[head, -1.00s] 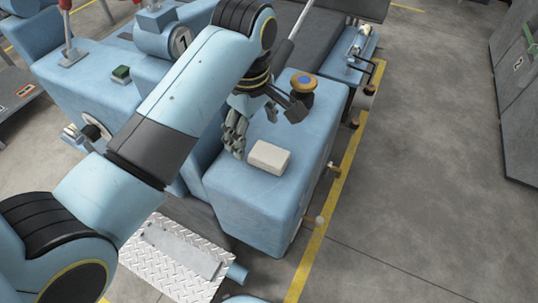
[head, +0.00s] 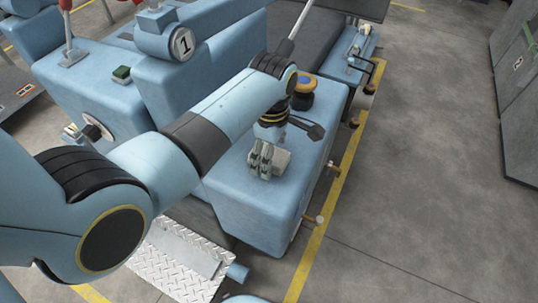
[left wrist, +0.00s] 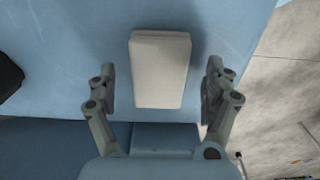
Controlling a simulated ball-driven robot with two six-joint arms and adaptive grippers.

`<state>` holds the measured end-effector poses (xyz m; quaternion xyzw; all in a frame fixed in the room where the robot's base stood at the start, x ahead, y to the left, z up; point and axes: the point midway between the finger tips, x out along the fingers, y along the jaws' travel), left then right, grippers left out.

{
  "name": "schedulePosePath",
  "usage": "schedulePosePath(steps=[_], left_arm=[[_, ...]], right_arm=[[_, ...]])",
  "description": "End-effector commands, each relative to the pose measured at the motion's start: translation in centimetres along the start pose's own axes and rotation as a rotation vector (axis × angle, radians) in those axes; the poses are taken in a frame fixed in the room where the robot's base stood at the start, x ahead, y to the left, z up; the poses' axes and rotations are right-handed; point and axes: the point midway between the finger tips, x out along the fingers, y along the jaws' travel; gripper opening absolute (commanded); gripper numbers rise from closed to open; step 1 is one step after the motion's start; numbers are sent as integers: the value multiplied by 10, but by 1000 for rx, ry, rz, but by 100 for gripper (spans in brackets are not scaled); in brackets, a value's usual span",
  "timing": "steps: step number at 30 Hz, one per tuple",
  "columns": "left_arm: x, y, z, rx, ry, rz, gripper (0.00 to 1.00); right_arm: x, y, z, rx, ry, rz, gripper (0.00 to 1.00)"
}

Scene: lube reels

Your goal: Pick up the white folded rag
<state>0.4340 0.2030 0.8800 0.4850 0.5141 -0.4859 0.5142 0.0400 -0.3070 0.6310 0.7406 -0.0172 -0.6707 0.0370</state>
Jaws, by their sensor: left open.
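The white folded rag (left wrist: 160,70) lies flat on top of a blue machine housing (head: 240,200). In the head view the rag (head: 281,161) is partly hidden behind my left gripper (head: 265,172). My left gripper points down over the rag's near side. In the left wrist view its open fingers (left wrist: 158,92) stand on either side of the rag, with a gap on each side. I cannot tell whether the fingertips are level with the rag or above it. My right gripper is not in view.
A dark knob with an orange and blue top (head: 304,84) stands on the housing just behind my gripper. Small handles (head: 334,168) stick out from the housing's right side. A yellow floor line (head: 345,170) runs beside it, with open floor to the right.

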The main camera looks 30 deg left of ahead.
Motion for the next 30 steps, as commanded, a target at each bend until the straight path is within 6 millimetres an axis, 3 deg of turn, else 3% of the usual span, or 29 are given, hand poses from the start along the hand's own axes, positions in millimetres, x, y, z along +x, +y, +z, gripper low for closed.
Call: schedulePosePath(steps=[8, 22, 30], left_arm=[[5, 0, 0, 0, 0, 1, 85], [4, 0, 0, 0, 1, 0, 24], [3, 0, 0, 0, 1, 1, 24]], right_arm=[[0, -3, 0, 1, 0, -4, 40], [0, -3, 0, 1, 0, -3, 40], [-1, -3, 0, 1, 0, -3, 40]])
